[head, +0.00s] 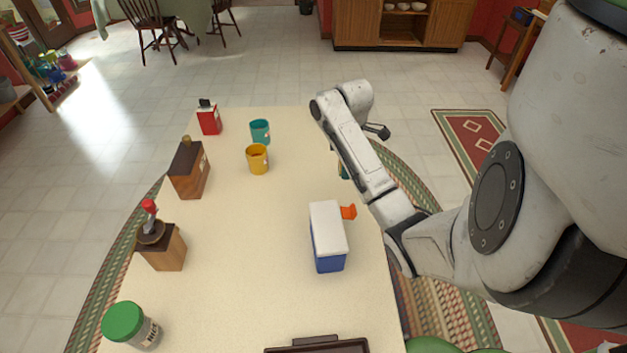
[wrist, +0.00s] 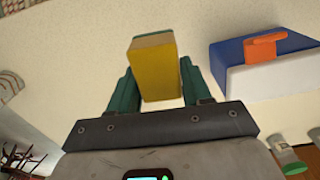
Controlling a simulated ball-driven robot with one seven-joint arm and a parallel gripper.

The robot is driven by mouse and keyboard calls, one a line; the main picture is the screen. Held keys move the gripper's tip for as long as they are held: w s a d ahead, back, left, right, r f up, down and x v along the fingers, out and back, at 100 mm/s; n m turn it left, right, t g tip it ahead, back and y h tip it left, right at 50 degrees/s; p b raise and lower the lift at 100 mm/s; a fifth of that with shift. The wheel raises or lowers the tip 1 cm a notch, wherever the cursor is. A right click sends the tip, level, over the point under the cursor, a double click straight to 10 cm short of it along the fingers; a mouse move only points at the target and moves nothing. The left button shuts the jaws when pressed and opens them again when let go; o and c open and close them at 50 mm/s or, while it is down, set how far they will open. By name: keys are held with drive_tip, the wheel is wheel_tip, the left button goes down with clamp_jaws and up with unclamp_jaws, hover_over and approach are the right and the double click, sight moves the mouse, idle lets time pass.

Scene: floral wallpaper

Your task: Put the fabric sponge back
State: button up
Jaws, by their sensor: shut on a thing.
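My gripper (wrist: 157,82) has green fingers, one on each side of a yellow block with a green edge, which looks like the fabric sponge (wrist: 157,72). It is shut on the sponge. In the head view my forearm hides most of the gripper near the right edge of the table. Only a small teal and orange bit shows there, and I cannot tell how high the sponge is held.
A blue box with a white lid and an orange part (head: 327,240) stands nearby; it also shows in the wrist view (wrist: 262,75). Yellow (head: 257,160) and teal (head: 260,132) mugs, wooden boxes and a green-lidded jar (head: 130,325) stand further left. The table's middle is clear.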

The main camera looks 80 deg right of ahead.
drive_tip(key=w+d+f+b, duration=0.2)
drive_tip(key=w+d+f, duration=0.1)
drive_tip(key=w, duration=0.3)
hover_over(314, 181)
drive_tip(key=f, duration=0.2)
drive_tip(key=s+f, duration=0.1)
drive_tip(key=f, duration=0.1)
drive_tip(key=shift+a+f+b, duration=0.15)
drive_tip(key=shift+f+b, duration=0.2)
drive_tip(key=shift+b, duration=0.05)
drive_tip(key=shift+w+d+f, duration=0.25)
drive_tip(key=shift+w+f, duration=0.25)
drive_tip(key=shift+f, duration=1.65)
drive_tip(key=shift+f, duration=0.1)
drive_tip(key=o, duration=0.9)
drive_tip(key=shift+o, duration=0.2)
wheel_tip(314, 181, up, 12)
